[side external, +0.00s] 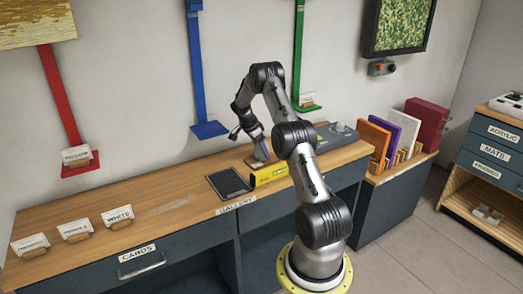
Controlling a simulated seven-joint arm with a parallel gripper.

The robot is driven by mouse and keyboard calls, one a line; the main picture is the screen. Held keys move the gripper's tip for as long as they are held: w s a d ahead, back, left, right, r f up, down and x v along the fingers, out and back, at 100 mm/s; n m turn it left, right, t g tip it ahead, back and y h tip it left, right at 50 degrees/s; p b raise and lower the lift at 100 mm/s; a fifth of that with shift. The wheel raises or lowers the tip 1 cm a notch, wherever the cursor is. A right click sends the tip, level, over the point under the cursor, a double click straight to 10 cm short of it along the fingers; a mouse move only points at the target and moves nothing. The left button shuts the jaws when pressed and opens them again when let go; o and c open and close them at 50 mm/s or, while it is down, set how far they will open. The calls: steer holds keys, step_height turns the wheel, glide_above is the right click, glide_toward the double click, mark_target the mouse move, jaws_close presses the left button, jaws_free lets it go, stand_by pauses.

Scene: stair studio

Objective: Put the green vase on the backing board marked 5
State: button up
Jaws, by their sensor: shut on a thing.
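My gripper (257,138) points down over the back of the counter, left of the grey case. It is shut on a small grey-green thing (262,150), which looks like the green vase. The vase is partly hidden by the gripper, and it sits low over a small brown piece on the counter. I cannot tell whether it touches that piece. No number 5 is readable in this view, so I cannot tell which board bears it.
A yellow box (270,174) lies in front of the vase, and a dark flat panel (229,184) lies to its left. A grey case (335,137) is at right. Coloured boards (374,140) stand in a rack. White cards (118,216) stand at left. The counter's left middle is clear.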

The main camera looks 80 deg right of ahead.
steer(key=shift+f, duration=0.1)
steer(key=o, duration=1.4)
